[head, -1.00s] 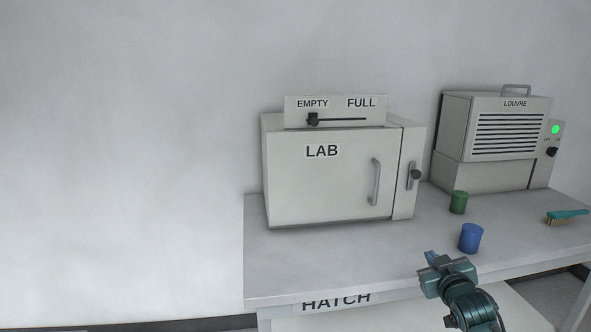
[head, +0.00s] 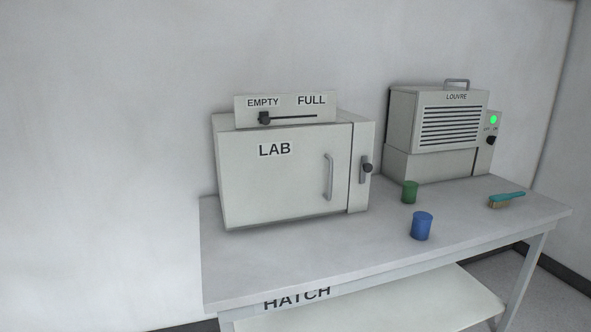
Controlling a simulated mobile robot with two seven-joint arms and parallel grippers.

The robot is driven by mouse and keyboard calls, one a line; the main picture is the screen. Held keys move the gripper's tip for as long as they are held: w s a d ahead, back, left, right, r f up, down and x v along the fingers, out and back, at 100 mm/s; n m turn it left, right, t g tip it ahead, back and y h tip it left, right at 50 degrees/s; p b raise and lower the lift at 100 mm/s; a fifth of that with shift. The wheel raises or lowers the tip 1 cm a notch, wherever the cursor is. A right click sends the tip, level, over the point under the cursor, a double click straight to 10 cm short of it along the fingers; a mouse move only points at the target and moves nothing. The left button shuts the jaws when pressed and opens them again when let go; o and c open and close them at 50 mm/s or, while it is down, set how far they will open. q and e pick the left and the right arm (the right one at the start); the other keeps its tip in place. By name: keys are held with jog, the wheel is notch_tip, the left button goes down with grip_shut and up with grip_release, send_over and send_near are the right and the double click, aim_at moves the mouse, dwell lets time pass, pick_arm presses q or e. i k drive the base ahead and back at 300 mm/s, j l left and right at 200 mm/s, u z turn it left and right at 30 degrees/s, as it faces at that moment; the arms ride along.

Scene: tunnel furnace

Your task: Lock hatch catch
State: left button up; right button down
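Right of the door, a dark catch knob (head: 367,168) sits on a narrow upright plate on the box's front strip. The knob is near the middle of its plate; I cannot tell whether it is locked. Neither of my grippers is in view.
The grey table (head: 300,255) holds a green cylinder (head: 410,192), a blue cylinder (head: 421,226) and a teal-handled brush (head: 506,200). A louvred box (head: 438,120) with a lit green lamp stands behind. A slider (head: 264,118) on the LAB box is at EMPTY. The table front is clear.

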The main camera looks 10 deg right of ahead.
aim_at(366, 167)
jog(key=i+l, duration=0.15)
jog(key=l, duration=0.4)
jog(key=i+l+u, duration=0.1)
jog(key=l, duration=0.45)
jog(key=i+l, duration=0.1)
jog(key=l, duration=0.45)
jog(key=i+l+u, duration=0.1)
jog(key=l, duration=0.45)
jog(key=i+l, duration=0.1)
jog(key=l, duration=0.5)
jog(key=u, duration=0.05)
